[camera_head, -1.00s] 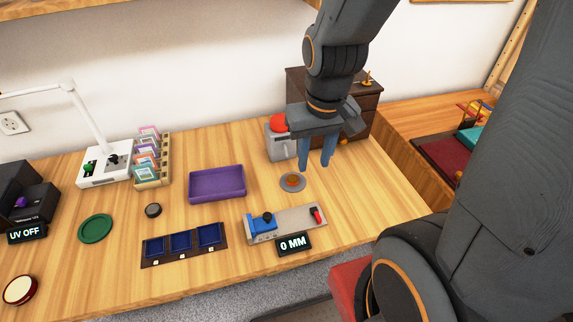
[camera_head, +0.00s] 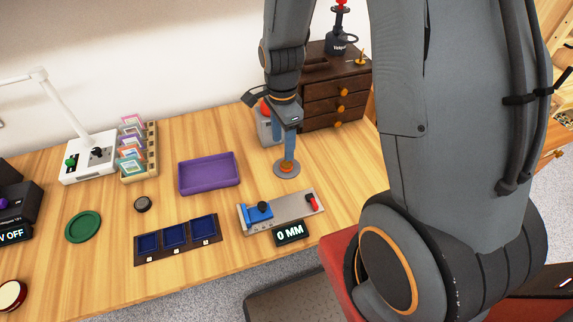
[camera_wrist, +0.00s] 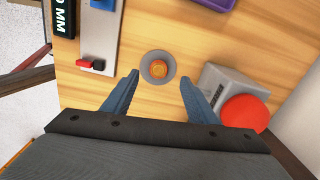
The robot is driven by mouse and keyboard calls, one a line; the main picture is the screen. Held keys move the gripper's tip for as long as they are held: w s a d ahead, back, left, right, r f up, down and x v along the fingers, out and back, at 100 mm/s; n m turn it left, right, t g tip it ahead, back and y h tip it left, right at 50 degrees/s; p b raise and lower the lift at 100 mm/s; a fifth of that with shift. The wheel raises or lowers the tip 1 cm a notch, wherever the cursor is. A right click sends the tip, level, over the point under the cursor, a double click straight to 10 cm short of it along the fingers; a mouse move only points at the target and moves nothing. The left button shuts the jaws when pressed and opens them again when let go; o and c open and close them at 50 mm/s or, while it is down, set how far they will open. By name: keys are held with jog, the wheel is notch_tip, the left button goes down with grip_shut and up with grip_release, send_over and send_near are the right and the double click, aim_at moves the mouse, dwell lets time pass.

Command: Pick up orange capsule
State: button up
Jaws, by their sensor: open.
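The orange capsule (camera_wrist: 158,69) is a small round orange thing in the middle of a grey round dish (camera_wrist: 146,74) on the wooden table. In the wrist view it lies ahead of my gripper (camera_wrist: 158,92), roughly centred between the two blue fingers. The fingers are spread apart with nothing between them. In the head view my gripper (camera_head: 287,160) points down over the grey dish (camera_head: 286,175), and its fingers hide most of the capsule. I cannot tell the exact height of the fingertips above the dish.
A grey box with a red button (camera_wrist: 245,111) stands close to the right finger in the wrist view. A metal slide gauge (camera_head: 283,212) with a "0 MM" display lies in front of the dish. A purple tray (camera_head: 209,187) is to the left. A dark drawer cabinet (camera_head: 335,105) stands behind.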

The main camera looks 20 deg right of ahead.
aim_at(286, 163)
jog(key=shift+f, duration=1.3)
jog(key=f+p, duration=0.1)
jog(key=f, duration=0.1)
jog(key=d+f+p, duration=0.1)
jog(key=f, duration=0.1)
jog(key=shift+s, duration=0.1)
jog(key=shift+f, duration=0.55)
jog(key=c, duration=1.2)
jog(key=shift+c, duration=0.2)
jog(key=shift+r, duration=0.2)
